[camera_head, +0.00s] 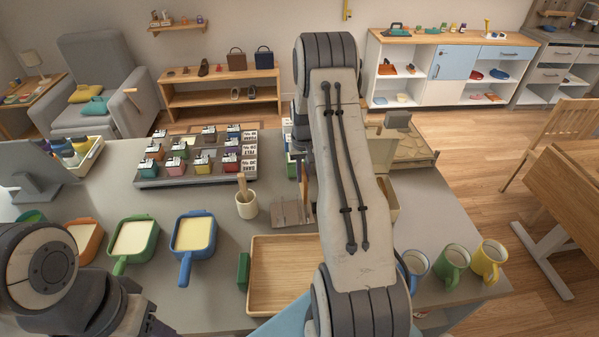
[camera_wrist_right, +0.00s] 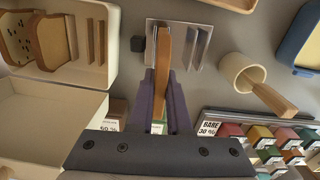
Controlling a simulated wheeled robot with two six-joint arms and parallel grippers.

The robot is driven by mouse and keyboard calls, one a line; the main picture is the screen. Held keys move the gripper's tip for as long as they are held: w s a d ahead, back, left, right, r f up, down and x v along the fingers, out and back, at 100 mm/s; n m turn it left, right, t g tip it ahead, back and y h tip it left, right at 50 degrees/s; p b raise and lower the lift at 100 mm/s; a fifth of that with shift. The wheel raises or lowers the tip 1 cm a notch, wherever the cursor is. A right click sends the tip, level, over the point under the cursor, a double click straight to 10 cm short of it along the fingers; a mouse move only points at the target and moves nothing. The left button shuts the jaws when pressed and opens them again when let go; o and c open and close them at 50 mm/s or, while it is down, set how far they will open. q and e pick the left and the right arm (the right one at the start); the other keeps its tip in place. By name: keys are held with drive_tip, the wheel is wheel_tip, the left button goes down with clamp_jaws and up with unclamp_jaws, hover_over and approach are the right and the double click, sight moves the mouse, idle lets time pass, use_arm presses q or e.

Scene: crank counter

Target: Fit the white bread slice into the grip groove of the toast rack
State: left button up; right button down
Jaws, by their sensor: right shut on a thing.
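My right gripper (camera_wrist_right: 161,76) has purple fingers shut on the bread slice (camera_wrist_right: 162,52), which shows edge-on as a narrow brown crust. In the right wrist view the slice overlaps the metal toast rack (camera_wrist_right: 198,46), with rack plates on both sides of it. In the head view the slice (camera_head: 307,190) stands upright at the right part of the rack (camera_head: 287,213). I cannot tell whether it is seated in the groove. My right arm hides much of this area. Of my left gripper, only a small purple part shows at the bottom left of the head view.
More bread slices (camera_wrist_right: 52,42) stand in a pale box (camera_wrist_right: 98,78) beside the rack. A mortar with pestle (camera_head: 246,207) is left of the rack. A wooden tray (camera_head: 270,270), a blue pan (camera_head: 193,235) and a jar display (camera_head: 150,181) are nearby. Mugs (camera_head: 452,265) stand at right.

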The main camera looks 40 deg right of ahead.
sight(303, 194)
drive_tip(key=shift+f+b, duration=1.45)
drive_tip(key=shift+f, duration=0.7)
drive_tip(key=shift+f+b, duration=1.8)
drive_tip(key=shift+f, duration=0.75)
drive_tip(key=c, duration=0.8)
unclamp_jaws()
drive_tip(key=shift+r, duration=0.1)
